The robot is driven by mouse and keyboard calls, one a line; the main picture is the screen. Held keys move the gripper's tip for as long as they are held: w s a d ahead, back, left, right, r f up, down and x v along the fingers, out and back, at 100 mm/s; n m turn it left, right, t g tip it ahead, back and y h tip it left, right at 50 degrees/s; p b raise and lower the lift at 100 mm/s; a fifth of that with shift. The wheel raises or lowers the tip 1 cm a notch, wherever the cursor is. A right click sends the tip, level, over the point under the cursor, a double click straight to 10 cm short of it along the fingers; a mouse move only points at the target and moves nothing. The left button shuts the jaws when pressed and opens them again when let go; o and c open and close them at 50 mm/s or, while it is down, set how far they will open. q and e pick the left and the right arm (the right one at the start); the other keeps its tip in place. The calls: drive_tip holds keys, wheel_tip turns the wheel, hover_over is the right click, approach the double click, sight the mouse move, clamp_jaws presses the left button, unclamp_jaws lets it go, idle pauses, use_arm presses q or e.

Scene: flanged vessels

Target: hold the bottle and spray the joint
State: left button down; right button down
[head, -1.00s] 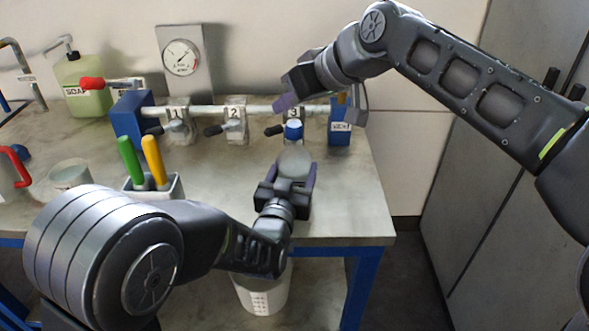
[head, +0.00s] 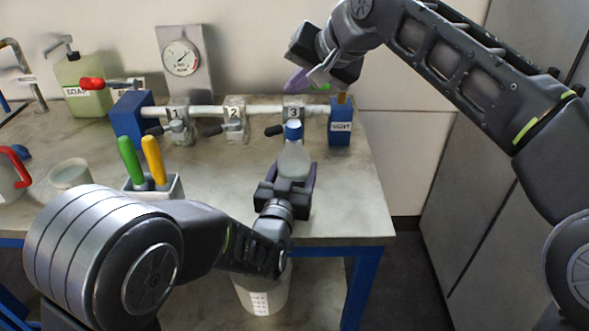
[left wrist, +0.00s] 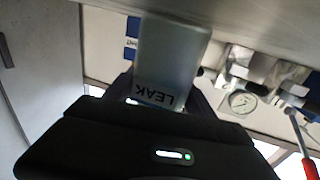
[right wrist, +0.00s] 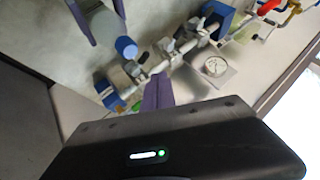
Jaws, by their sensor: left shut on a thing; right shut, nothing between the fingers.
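The bottle (head: 294,160) is pale grey with a blue cap and stands roughly upright in my left gripper (head: 286,182), which is shut on it. In the left wrist view the bottle (left wrist: 170,60) shows the label LEAK. The right wrist view shows the bottle (right wrist: 103,25) and its blue cap. The cap is close in front of the joint marked 3 (head: 293,112); I cannot tell whether they touch. Joints 1 (head: 177,115) and 2 (head: 234,115) sit further left on the white pipe. My right gripper (head: 298,80) is shut and empty, above the pipe's right end.
A blue labelled block (head: 340,128) ends the pipe at the right. A gauge (head: 181,58) stands behind. A holder (head: 170,188) with green and yellow handles is left of my left gripper. A soap bottle (head: 82,85) is at the back left. The table's front right is clear.

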sight(300, 136)
wheel_tip(300, 136, down, 8)
drive_tip(key=shift+f, duration=0.1)
drive_tip(key=shift+s+f, duration=0.1)
drive_tip(key=shift+f, duration=0.45)
drive_tip(key=shift+d+f, duration=0.15)
drive_tip(key=shift+d, duration=0.05)
idle(1.4)
drive_tip(key=shift+d+f, duration=0.1)
drive_tip(key=shift+f, duration=0.7)
drive_tip(key=shift+s+f, duration=0.1)
drive_tip(key=shift+f, duration=0.1)
idle(0.4)
drive_tip(key=shift+r, duration=0.1)
drive_tip(key=shift+a+r, duration=0.15)
drive_tip(key=shift+r, duration=1.5)
drive_tip(key=shift+a+r, duration=0.1)
drive_tip(key=shift+r, duration=1.55)
